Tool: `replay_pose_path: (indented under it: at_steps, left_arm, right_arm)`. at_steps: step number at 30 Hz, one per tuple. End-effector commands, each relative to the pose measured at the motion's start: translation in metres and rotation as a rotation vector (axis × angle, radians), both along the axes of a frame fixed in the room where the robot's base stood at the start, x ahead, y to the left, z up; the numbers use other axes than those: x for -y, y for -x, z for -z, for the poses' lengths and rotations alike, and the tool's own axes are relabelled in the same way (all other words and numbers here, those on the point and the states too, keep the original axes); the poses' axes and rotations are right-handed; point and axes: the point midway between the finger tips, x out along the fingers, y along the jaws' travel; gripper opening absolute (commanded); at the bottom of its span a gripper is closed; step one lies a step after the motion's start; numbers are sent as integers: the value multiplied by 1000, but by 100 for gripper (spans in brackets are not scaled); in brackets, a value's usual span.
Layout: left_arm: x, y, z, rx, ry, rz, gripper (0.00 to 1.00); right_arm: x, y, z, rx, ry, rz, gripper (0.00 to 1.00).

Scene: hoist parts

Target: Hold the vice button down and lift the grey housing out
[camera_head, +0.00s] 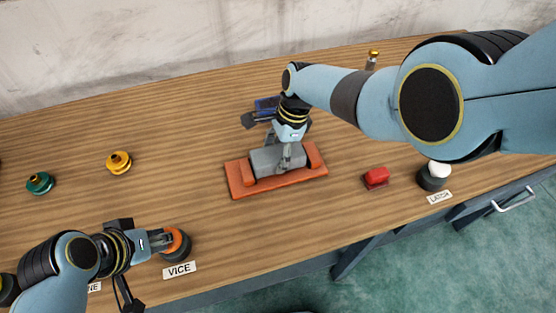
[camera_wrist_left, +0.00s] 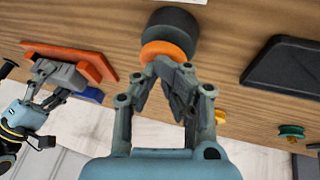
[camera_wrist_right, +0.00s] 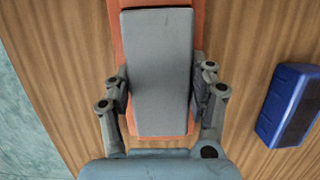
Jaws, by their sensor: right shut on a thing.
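The grey housing (camera_head: 264,161) sits between the jaws of the orange-red vice (camera_head: 240,187) in the middle of the table. My right gripper (camera_head: 291,160) is shut on the housing from above, with a finger at each side; the housing also shows in the right wrist view (camera_wrist_right: 157,65). The vice button has an orange cap (camera_wrist_left: 166,50) on a dark round base (camera_wrist_left: 173,27), beside the label VICE (camera_head: 179,269). My left gripper (camera_wrist_left: 167,68) has its fingertips together at the orange cap, seemingly touching it. I cannot tell how far the cap is pressed.
A red block (camera_head: 376,177) and a white-topped button (camera_head: 437,170) labelled LATCH stand to the right. A blue box (camera_wrist_right: 290,105) lies behind the vice. Yellow (camera_head: 118,162) and green (camera_head: 40,183) round parts lie at the left. The table between them and the vice is clear.

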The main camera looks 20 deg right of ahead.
Motion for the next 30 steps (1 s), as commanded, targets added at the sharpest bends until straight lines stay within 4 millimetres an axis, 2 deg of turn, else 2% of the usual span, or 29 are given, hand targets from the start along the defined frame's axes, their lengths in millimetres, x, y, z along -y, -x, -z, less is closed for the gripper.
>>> replay_pose_path:
  at_steps: [30]
  left_arm:
    - [0, 2, 2, -5, -1, 1, 0]
  right_arm:
    - [0, 1, -64, 2, 1, 0, 28]
